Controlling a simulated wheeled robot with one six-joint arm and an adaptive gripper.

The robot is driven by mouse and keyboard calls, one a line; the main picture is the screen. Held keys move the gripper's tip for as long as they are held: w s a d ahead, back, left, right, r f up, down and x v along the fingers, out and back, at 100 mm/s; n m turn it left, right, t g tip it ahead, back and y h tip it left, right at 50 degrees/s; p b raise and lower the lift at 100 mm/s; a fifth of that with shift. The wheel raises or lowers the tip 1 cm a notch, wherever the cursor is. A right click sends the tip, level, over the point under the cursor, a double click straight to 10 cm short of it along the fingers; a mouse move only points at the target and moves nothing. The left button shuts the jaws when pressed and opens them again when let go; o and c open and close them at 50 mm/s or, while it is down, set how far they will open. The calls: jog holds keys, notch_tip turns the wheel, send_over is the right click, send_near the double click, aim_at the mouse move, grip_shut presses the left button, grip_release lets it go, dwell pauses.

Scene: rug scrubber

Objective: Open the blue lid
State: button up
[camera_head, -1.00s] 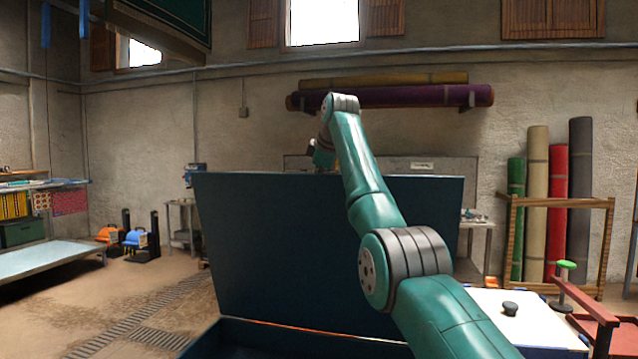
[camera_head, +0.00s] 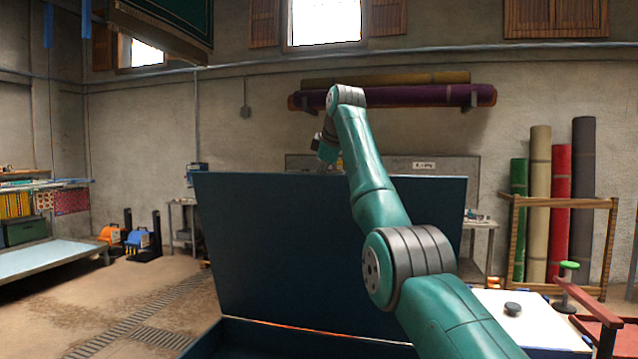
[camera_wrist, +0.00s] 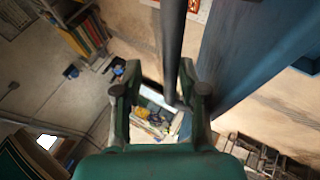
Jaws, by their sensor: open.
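The blue lid (camera_head: 300,240) is a large dark blue panel, raised and standing nearly upright at the back of a blue chest (camera_head: 270,335), whose opening shows below it. My gripper (camera_wrist: 160,92) is open; its two teal fingers with dark pads are spread apart in the wrist view. A dark bar (camera_wrist: 172,45) runs down between the fingers; I cannot tell whether it touches them or what it belongs to. A blue surface (camera_wrist: 240,45) lies right of it. In the head view my wrist is above the lid's top edge, and the fingertips are hidden.
A white-topped surface with a dark knob (camera_head: 512,309) and a red-brown frame (camera_head: 595,315) stand at the right. Upright rolls fill a wooden rack (camera_head: 560,203). A low table (camera_head: 50,256) is at the left. The floor left of the chest is clear.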

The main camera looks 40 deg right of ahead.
jog(key=v, duration=0.9)
jog(key=shift+s+r, duration=0.2)
